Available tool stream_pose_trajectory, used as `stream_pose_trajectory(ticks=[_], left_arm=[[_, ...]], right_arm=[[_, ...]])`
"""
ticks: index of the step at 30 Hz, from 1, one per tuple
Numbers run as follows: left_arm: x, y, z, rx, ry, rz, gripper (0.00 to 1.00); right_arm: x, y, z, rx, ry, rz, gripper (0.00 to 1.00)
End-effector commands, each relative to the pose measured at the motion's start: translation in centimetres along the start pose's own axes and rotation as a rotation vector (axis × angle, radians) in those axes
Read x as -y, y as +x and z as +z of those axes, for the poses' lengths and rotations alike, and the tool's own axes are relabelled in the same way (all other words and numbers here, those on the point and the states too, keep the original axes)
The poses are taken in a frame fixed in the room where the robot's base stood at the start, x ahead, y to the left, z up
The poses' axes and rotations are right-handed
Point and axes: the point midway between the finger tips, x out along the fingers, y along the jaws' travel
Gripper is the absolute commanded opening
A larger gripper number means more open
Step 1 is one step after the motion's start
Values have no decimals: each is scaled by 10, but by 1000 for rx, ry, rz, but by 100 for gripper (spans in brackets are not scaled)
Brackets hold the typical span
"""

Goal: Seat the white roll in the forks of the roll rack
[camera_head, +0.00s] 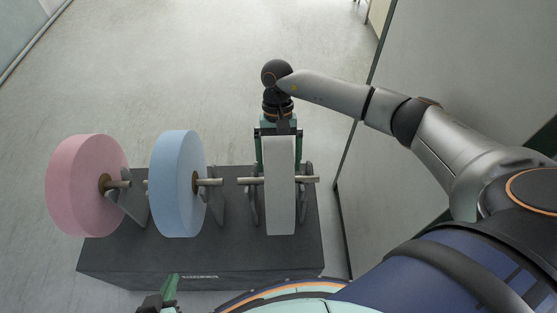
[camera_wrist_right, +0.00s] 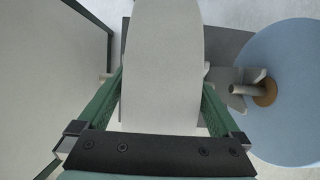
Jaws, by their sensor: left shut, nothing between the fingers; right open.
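The white roll (camera_head: 280,200) stands upright at the right end of the dark roll rack (camera_head: 190,255). Its spindle (camera_head: 313,179) sticks out on both sides and lies across the grey forks (camera_head: 308,200); the exact contact is too small to tell. My right gripper (camera_head: 281,140) is open at the roll's far side, with one green finger on each side of it. The right wrist view also shows the white roll (camera_wrist_right: 162,65) between the open fingers, with gaps. My left gripper (camera_head: 169,292) is shut and empty at the bottom edge, in front of the rack.
A blue roll (camera_head: 175,185) and a pink roll (camera_head: 80,185) stand on the rack to the left, with spindles and forks. A grey panel (camera_head: 455,70) rises close on the right. The floor (camera_head: 150,70) behind the rack is clear.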

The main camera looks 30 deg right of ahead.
Motion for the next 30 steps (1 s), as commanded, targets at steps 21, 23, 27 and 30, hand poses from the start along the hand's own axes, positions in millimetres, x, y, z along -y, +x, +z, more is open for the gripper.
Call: stream_pose_trajectory(ticks=[21, 23, 27, 30], left_arm=[[-2, 3, 4, 6, 1, 5, 0], [-2, 4, 2, 3, 2, 5, 0], [-1, 4, 0, -3, 3, 5, 0], [-1, 4, -2, -6, 4, 5, 0]], right_arm=[[1, -120, 0, -3, -2, -5, 100], [1, -122, 0, -2, -2, -5, 100], [1, -123, 1, -2, -2, -5, 100], [1, -123, 1, -2, -2, -5, 100]])
